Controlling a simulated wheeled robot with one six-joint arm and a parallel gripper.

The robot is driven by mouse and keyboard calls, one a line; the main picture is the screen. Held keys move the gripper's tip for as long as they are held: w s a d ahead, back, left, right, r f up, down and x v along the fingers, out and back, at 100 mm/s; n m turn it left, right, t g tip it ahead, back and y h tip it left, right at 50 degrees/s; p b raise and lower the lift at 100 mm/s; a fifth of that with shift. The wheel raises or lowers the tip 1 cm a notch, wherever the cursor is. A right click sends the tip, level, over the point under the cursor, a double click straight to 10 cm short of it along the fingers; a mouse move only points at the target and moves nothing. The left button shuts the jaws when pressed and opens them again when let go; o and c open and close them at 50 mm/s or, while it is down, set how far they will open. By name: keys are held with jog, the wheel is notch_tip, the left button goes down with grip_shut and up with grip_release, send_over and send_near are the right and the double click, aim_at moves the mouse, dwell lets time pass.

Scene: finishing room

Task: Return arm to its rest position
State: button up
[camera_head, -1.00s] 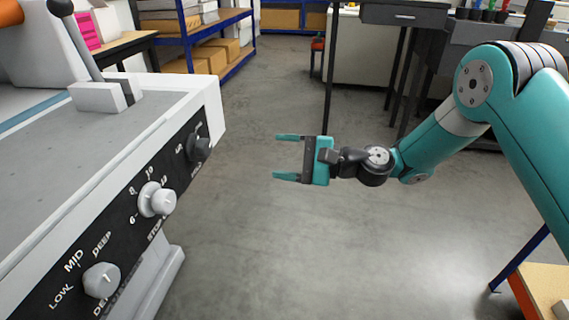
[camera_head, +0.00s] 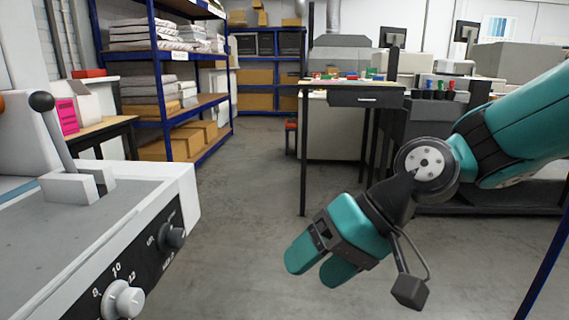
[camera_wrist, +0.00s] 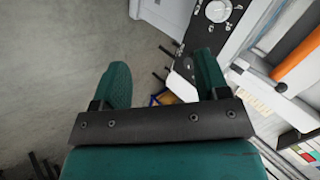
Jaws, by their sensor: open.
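My gripper (camera_head: 322,262) is teal with a dark bracket and hangs in front of the arm in the head view, tilted down to the lower left over bare floor. Its two fingers are apart and nothing is between them. In the wrist view the open gripper (camera_wrist: 160,85) shows both fingers, with floor and part of a machine beyond. The arm bends down from the right edge of the head view. The gripper touches nothing that I can see.
A grey machine (camera_head: 60,225) with knobs and a lever stands at the left. Blue shelving (camera_head: 163,85) with paper stacks and boxes is behind it. A high table (camera_head: 365,98) stands at the back centre. Grey floor (camera_head: 245,190) between them is clear.

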jog(key=s+d+n+h, duration=0.3)
jog(key=s+d+h, duration=0.1)
jog(key=s+d, duration=0.65)
notch_tip(320, 180, up, 20)
jog(key=p, duration=2)
jog(key=shift+s+r+h, duration=0.2)
jog(key=shift+s+h, duration=0.05)
jog(key=shift+h, duration=0.05)
